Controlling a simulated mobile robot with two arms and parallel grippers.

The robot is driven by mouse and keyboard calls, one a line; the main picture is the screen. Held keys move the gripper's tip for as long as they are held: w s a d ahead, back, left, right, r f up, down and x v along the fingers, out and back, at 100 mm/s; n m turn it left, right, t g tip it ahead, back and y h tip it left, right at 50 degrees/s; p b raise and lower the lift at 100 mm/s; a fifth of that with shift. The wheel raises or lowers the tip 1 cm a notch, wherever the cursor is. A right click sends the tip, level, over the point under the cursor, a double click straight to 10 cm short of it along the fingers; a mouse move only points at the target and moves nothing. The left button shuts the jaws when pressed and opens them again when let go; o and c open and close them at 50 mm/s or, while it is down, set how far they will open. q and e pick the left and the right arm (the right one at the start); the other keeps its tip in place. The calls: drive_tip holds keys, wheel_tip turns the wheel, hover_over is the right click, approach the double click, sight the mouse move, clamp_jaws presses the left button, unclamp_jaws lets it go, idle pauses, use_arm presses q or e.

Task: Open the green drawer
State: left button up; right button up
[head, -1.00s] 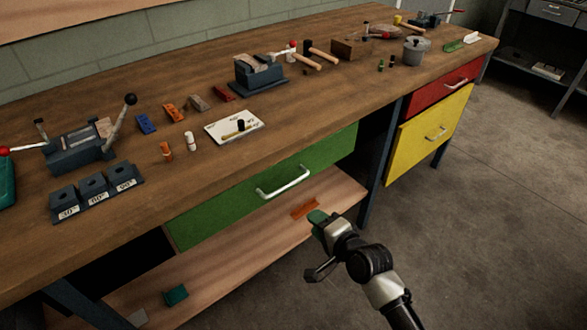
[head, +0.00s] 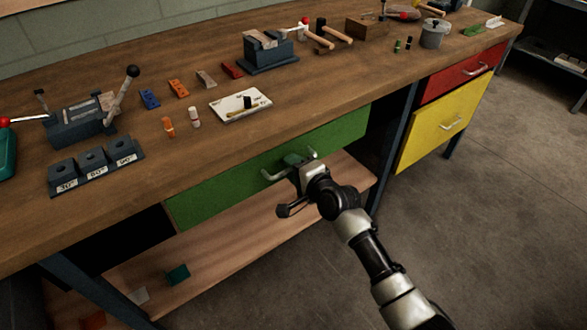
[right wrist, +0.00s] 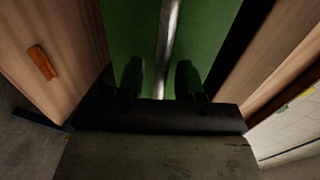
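The green drawer (head: 215,200) sits under the workbench top, its front flush with the bench, and looks closed. Its silver bar handle (head: 272,177) is partly hidden behind my right gripper (head: 299,162). In the right wrist view the handle (right wrist: 169,40) runs between the two dark fingers of the right gripper (right wrist: 160,80). The fingers are apart, with a gap on both sides of the bar, against the green drawer front (right wrist: 130,30). My left gripper is in neither view.
The wooden bench top (head: 190,150) above holds vises, blocks and hammers. A lower shelf (head: 225,255) lies below the drawer. A red drawer (head: 440,85) and a yellow drawer (head: 425,135) are to the right. The floor (head: 480,240) in front is clear.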

drive_tip(key=shift+w+a, duration=0.1)
drive_tip(key=shift+c, duration=0.4)
clamp_jaws()
